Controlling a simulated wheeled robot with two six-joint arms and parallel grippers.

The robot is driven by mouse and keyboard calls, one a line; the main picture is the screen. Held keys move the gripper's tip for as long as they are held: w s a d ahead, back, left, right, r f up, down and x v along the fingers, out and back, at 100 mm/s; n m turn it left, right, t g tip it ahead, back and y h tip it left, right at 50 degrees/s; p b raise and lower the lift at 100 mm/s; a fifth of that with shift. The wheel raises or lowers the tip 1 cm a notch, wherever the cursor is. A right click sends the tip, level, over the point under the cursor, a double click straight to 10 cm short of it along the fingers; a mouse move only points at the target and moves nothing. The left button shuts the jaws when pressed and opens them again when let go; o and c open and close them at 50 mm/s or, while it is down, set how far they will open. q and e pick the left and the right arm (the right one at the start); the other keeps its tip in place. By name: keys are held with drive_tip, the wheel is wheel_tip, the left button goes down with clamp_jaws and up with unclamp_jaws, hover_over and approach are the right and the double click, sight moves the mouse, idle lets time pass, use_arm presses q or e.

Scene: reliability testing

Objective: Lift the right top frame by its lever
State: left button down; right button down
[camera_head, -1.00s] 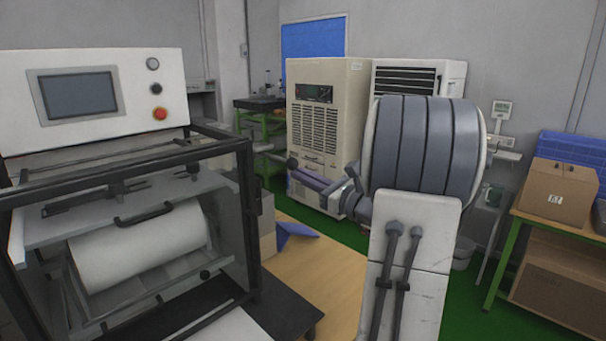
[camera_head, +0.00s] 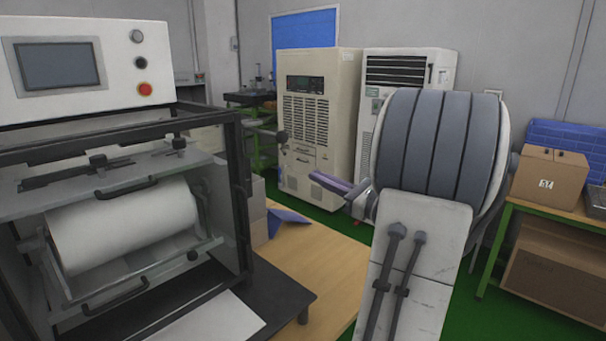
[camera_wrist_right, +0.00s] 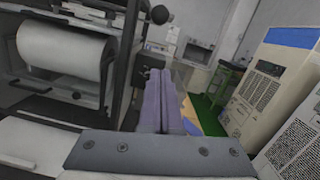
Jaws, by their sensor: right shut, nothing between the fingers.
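The machine with the paper roll stands at the left. Its black top frame (camera_head: 100,150) runs above the roll. A short lever with a dark round knob (camera_head: 282,135) sticks out from the frame's right side; a round knob (camera_wrist_right: 160,14) also shows in the right wrist view. My right gripper (camera_head: 315,177), with purple fingers, is shut and empty. It is right of and below the knob in the head view, apart from it. The fingers (camera_wrist_right: 158,75) point towards the machine's right side in the wrist view. My left gripper is not in view.
A wooden tabletop (camera_head: 315,262) lies right of the machine, with a blue piece (camera_head: 287,218) on it. A beige cabinet (camera_head: 318,110) and a white unit (camera_head: 400,75) stand behind. A cardboard box (camera_head: 548,183) sits on a bench at the right.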

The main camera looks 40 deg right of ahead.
drive_tip(key=shift+s+d+f, duration=0.1)
drive_tip(key=shift+s+f, duration=0.1)
drive_tip(key=shift+s, duration=0.55)
drive_tip(key=shift+s+d+f, duration=0.1)
drive_tip(key=shift+s+f, duration=0.05)
drive_tip(key=shift+s, duration=0.55)
drive_tip(key=shift+a, duration=0.1)
drive_tip(key=w+a+f+n+g+y, duration=0.2)
drive_tip(key=a+n+g+y, duration=0.1)
drive_tip(key=a, duration=0.5)
drive_tip(key=w+a+f+n+g+y, duration=0.2)
drive_tip(key=w+a+n+g+y, duration=0.15)
drive_tip(key=a, duration=0.45)
drive_tip(key=s+a+f+n+g+y, duration=0.1)
drive_tip(key=s+a+f+n+g, duration=0.3)
drive_tip(key=a, duration=0.4)
drive_tip(key=s+a+f+n+g+y, duration=0.1)
drive_tip(key=a+f+n+g, duration=0.3)
drive_tip(key=a, duration=0.4)
drive_tip(key=s+a+f+n+g+h+p, duration=0.1)
drive_tip(key=s+a+f+n+g+h, duration=0.1)
drive_tip(key=s+n, duration=0.6)
drive_tip(key=s+a+f+n+g+h, duration=0.2)
drive_tip(key=s+a+f+n+h, duration=0.2)
drive_tip(key=n, duration=1.3)
drive_tip(key=s+a+h, duration=0.2)
drive_tip(key=s+h, duration=0.2)
drive_tip(key=shift+a+f+g+p, duration=0.25)
drive_tip(key=shift+g+p, duration=0.1)
drive_tip(key=shift+p, duration=0.05)
